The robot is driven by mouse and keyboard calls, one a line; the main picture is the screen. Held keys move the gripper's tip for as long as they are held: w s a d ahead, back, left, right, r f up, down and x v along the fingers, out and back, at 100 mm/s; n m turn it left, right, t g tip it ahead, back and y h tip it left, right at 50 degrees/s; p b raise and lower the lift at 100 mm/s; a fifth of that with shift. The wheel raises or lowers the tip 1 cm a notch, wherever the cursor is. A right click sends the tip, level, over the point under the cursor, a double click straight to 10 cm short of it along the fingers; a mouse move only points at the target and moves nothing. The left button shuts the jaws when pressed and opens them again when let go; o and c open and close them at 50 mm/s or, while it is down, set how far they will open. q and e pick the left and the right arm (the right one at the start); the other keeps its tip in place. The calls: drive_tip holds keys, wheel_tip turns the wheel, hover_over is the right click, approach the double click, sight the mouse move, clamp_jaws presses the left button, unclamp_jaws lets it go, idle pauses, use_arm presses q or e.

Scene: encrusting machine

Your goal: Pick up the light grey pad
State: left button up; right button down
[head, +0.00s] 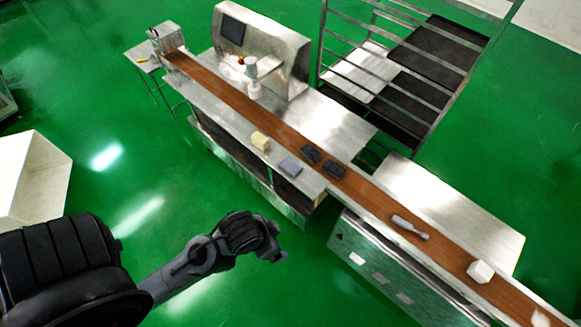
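The light grey pad (290,166) lies flat on the near metal ledge of the machine table, beside the brown belt. A pale yellow block (260,141) sits a little to its left on the same ledge. Two dark pads, one left (310,153) and one right (334,169), lie just beyond it, by the belt. My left gripper (275,250) is over the green floor in front of the table, below and apart from the grey pad. Its fingers are small and dark, so I cannot tell whether they are open. My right gripper is not in view.
The brown belt (225,95) runs from upper left to lower right. A grey tool (408,227) and a white block (480,271) lie on its right part. A metal rack (322,60) stands behind. A white bin (45,170) is at left. Green floor before the table is clear.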

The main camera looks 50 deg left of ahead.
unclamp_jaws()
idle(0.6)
